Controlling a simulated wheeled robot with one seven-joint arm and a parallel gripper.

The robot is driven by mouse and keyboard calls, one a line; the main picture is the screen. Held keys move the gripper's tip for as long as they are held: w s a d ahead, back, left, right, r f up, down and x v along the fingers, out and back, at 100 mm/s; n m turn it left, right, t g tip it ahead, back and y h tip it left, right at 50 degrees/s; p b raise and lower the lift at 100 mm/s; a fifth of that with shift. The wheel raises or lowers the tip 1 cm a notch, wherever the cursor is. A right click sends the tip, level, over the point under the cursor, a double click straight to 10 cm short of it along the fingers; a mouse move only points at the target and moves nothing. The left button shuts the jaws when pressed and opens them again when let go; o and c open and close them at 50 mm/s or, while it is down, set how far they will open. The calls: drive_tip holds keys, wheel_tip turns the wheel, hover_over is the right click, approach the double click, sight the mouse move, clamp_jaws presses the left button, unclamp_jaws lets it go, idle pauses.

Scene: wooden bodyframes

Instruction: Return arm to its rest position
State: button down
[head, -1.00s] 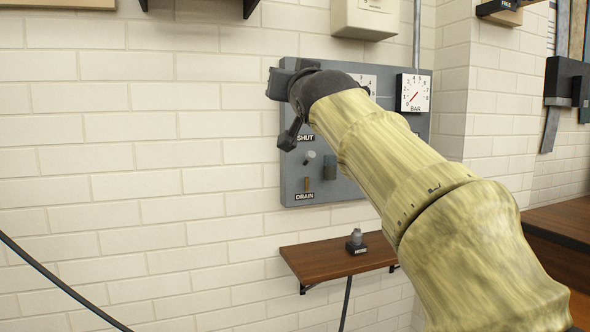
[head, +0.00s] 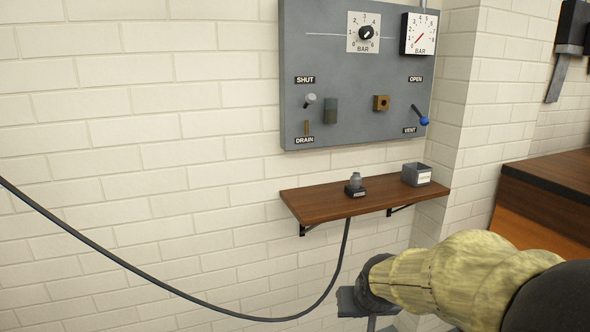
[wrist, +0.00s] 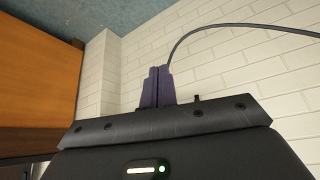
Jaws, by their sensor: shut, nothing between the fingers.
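My arm (head: 440,275) is folded low at the right of the head view, below and in front of the wall shelf. My gripper (head: 350,300) shows dark at the arm's left end, apart from the shelf, and its fingers are partly hidden there. In the wrist view my gripper (wrist: 157,85) has its two fingers together, with nothing between them. White brick wall and a dark cable lie beyond the fingers.
A grey panel (head: 365,110) with dials, a drain lever and a blue-tipped vent lever hangs on the wall. The wooden shelf (head: 330,205) holds a small grey fitting (head: 355,186) and a grey box (head: 416,175). A cable (head: 170,290) hangs at left. A wooden bench (head: 550,190) stands right.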

drive_tip(key=s+d+f+g, duration=0.2)
drive_tip(key=s+f+g, duration=0.2)
drive_tip(key=s+f, duration=0.7)
wheel_tip(320, 180, up, 40)
drive_tip(key=s+p, duration=0.1)
drive_tip(key=p, duration=3.6)
drive_tip(key=shift+s+f, duration=0.2)
drive_tip(key=shift+f, duration=0.05)
drive_tip(key=shift+w+d, duration=0.1)
